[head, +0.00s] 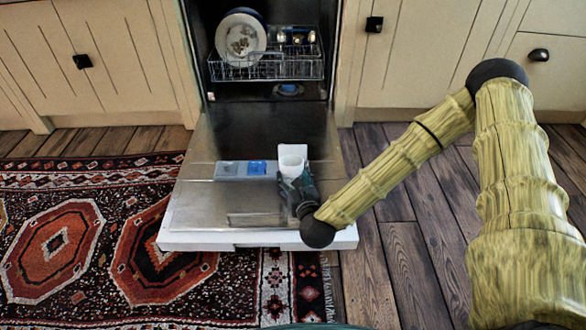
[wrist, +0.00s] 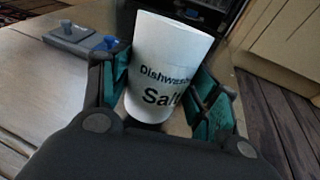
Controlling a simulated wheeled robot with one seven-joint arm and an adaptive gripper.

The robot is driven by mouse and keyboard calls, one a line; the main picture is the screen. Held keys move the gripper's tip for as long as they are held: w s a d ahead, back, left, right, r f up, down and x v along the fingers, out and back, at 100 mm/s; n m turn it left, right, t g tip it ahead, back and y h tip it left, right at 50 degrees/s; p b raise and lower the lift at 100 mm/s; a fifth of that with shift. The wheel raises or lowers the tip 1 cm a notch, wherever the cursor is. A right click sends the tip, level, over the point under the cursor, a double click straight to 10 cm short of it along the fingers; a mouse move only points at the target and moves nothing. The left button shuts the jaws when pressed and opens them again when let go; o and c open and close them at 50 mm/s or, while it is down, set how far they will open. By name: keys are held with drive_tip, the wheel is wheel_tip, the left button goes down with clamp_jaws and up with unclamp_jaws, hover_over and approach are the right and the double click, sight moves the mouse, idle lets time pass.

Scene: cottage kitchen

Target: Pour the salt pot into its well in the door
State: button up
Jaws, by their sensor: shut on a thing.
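The white salt pot (wrist: 165,70), lettered "Dishwasher Salt", is held between the teal-padded fingers of my gripper (wrist: 165,95). The pot looks close to upright there and tilted a little in the wrist view. A grey dispenser panel (head: 230,169) with a blue part (head: 257,167) lies left of the pot on the door; it also shows in the wrist view (wrist: 75,40). I cannot make out the salt well's opening.
The dishwasher's lower rack (head: 265,68) holds a plate (head: 240,36) and some smaller items behind the door. A patterned rug (head: 60,240) lies to the left, and cream cabinets (head: 110,60) flank the dishwasher. The door's left part is clear.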

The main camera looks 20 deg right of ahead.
drive_tip(key=shift+s+a+f+t, duration=0.1)
drive_tip(key=shift+s+f+t, duration=0.2)
drive_tip(key=shift+f, duration=0.1)
drive_tip(key=shift+s+a+r+n+t, duration=0.1)
drive_tip(key=shift+s+r+n+t, duration=0.1)
drive_tip(key=shift+t, duration=0.3)
drive_tip(key=shift+s+a+r+n+t, duration=0.1)
drive_tip(key=shift+s+n+t, duration=0.1)
drive_tip(key=shift+t, duration=0.3)
